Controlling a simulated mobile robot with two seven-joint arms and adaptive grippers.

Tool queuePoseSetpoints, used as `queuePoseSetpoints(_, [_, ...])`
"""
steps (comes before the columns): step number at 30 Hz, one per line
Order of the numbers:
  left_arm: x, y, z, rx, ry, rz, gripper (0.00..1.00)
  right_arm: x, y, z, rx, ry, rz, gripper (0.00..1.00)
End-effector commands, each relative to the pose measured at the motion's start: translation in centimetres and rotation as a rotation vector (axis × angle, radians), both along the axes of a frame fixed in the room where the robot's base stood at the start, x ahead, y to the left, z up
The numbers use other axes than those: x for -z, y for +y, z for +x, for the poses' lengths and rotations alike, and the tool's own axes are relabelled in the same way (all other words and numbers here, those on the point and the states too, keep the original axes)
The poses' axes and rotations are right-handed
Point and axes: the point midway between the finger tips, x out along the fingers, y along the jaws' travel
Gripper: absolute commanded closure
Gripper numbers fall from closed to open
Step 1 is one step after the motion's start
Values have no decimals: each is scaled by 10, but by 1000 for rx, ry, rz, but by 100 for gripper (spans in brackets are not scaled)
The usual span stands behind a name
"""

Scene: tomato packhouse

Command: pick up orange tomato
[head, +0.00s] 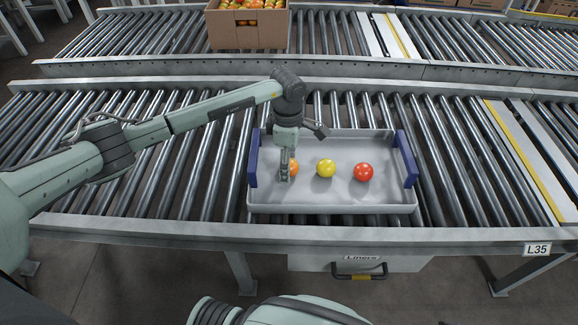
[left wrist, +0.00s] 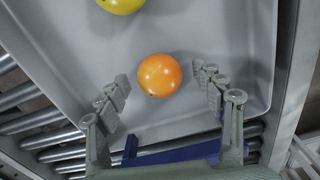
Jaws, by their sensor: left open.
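The orange tomato (head: 294,167) sits in the left part of a grey tray (head: 335,206) with blue end handles, partly hidden by my left gripper (head: 285,178) in the head view. In the left wrist view the orange tomato (left wrist: 159,75) lies on the tray floor, ahead of and between the open fingers of the left gripper (left wrist: 163,88). No finger visibly touches it. A yellow tomato (head: 326,168) is in the middle of the tray and a red tomato (head: 363,172) is to its right. My right gripper is not in view.
The tray rests on a roller conveyor (head: 200,150). A cardboard box (head: 248,31) of tomatoes stands on the conveyor behind. A blue tray handle (head: 253,158) is just left of my left gripper. A drawer marked Liners (head: 320,262) hangs below the front rail.

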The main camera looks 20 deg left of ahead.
Motion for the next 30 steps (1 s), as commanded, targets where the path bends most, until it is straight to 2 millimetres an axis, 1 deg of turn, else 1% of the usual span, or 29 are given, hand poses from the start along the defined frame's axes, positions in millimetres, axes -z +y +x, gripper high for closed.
queuePoseSetpoints(1, [0, 0, 0, 0, 0, 0, 36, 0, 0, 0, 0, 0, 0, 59])
queuePoseSetpoints(9, [0, 0, 0, 0, 0, 0, 69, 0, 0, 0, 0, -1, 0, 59])
queuePoseSetpoints(10, [0, 0, 0, 0, 0, 0, 71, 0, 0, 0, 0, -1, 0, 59])
queuePoseSetpoints(17, [-1, 0, 0, 0, -1, 0, 71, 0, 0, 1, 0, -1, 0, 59])
queuePoseSetpoints(20, [-5, 0, 1, 0, -2, -1, 71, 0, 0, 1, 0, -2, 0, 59])
queuePoseSetpoints(23, [-18, 0, 2, 1, -4, 1, 71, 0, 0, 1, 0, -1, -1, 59])
queuePoseSetpoints(30, [-67, 0, 2, 1, -6, 0, 71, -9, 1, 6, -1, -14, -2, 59])
